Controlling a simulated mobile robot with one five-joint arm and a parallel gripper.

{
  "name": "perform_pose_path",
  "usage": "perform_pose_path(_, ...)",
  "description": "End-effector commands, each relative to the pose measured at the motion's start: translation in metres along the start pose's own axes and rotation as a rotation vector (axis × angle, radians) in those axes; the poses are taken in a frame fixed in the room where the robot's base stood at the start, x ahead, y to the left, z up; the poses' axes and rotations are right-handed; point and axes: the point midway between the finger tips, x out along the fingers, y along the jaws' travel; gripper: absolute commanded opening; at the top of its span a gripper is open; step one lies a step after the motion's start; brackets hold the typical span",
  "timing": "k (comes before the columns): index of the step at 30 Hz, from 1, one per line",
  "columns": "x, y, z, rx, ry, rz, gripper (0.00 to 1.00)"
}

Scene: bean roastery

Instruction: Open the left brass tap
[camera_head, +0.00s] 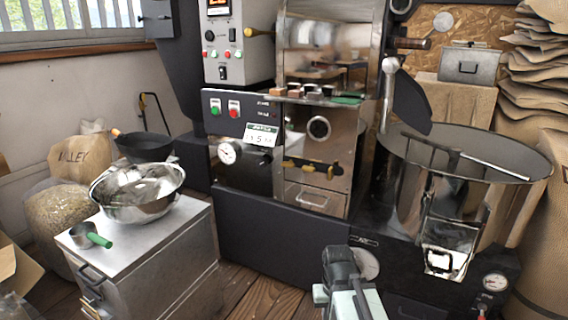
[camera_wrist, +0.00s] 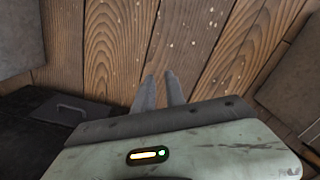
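Two small brass taps sit side by side on a dark bar low on the roaster's steel front in the head view. The left brass tap (camera_head: 289,164) is small at this distance, and I cannot tell its exact handle angle. The right brass tap (camera_head: 329,172) is just beside it. My gripper (camera_wrist: 161,80) shows in the wrist view with its two grey fingers slightly apart, nothing between them, above wooden floorboards. In the head view my arm is at the bottom centre, well below and in front of the taps; the fingertips are hidden there. The wrist view shows no tap.
A steel drawer (camera_head: 312,198) is below the taps. A metal cabinet (camera_head: 150,250) with a steel bowl (camera_head: 137,196) and a green-handled scoop (camera_head: 90,236) stands at left. A large round cooling drum (camera_head: 440,205) stands at right. Some wooden floor (camera_head: 262,290) is clear.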

Motion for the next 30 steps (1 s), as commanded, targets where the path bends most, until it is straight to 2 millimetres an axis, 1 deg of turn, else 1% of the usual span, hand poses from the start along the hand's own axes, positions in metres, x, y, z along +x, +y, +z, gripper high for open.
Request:
perform_pose_path(1,-0.022,0.000,0.000,0.000,0.000,0.000,0.00)
perform_pose_path(2,-0.032,0.000,0.000,0.000,0.000,0.000,0.00)
perform_pose_path(5,-0.073,0.000,0.000,0.000,0.000,0.000,0.00)
perform_pose_path(6,-0.091,0.000,0.000,0.000,0.000,0.000,0.00)
perform_pose_path(9,-0.134,0.000,0.000,0.001,0.000,0.000,0.00)
perform_pose_path(12,-0.161,0.000,0.000,0.001,0.000,0.000,0.00)
perform_pose_path(14,-0.165,0.000,0.000,0.001,0.000,0.000,0.00)
perform_pose_path(19,-0.158,0.001,0.000,0.001,0.000,0.000,0.00)
perform_pose_path(30,-0.158,0.000,0.000,0.001,0.000,0.000,0.00)
